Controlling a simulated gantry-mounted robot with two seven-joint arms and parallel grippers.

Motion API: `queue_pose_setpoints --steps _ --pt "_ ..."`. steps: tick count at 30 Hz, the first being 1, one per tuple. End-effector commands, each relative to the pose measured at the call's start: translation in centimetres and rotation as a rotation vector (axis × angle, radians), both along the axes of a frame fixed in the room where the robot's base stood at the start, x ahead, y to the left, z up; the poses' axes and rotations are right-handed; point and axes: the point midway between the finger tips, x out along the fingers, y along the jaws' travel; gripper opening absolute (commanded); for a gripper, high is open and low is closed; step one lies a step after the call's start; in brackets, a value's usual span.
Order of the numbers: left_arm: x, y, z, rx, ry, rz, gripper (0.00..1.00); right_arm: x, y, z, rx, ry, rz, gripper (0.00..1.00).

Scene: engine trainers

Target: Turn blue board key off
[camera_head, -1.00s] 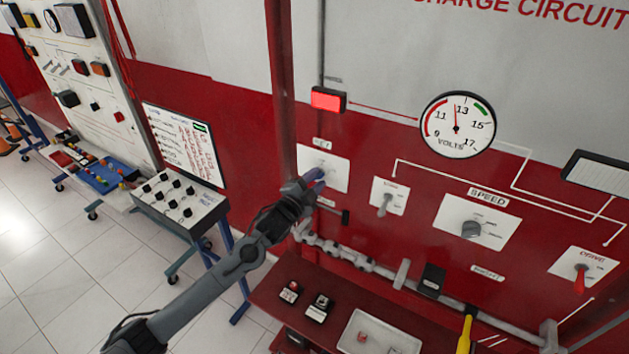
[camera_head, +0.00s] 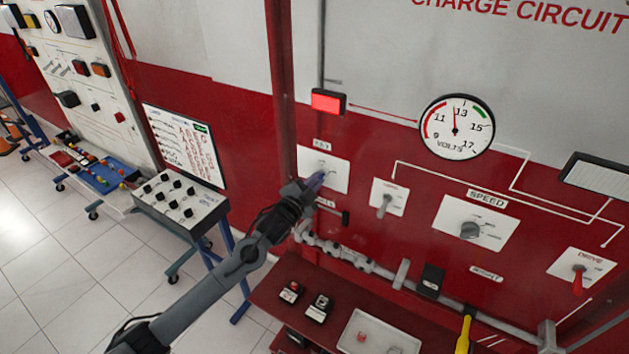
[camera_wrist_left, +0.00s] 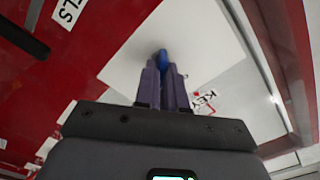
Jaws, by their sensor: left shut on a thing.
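The white key plate (camera_head: 335,167) with a "KEY" label above it is on the red and white charge circuit board. My left gripper (camera_head: 319,179) is at this plate, its purple fingers pointing into it. In the left wrist view, the fingers (camera_wrist_left: 163,68) are shut on a small blue key (camera_wrist_left: 162,56) in front of the white plate (camera_wrist_left: 205,40). The fingers hide most of the key, and its exact angle cannot be told. My right gripper is not in view.
A red lamp (camera_head: 328,101) glows above the plate, and a volts gauge (camera_head: 457,127) is to the right. A toggle switch (camera_head: 384,206) and the speed knob (camera_head: 471,229) are nearby. A red shelf (camera_head: 290,327) with a white tray (camera_head: 378,330) lies below.

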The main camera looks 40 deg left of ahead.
Motion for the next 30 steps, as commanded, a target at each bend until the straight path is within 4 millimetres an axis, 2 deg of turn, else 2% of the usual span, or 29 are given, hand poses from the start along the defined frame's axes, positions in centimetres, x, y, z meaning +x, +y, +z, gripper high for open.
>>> queue_pose_setpoints --steps 18,30 --pt "0.0 0.1 0.3 -0.537 -0.075 0.001 0.0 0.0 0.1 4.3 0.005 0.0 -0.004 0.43" --pt "0.0 0.2 0.2 -0.837 -0.118 0.001 0.0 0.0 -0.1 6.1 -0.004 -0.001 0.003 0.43"
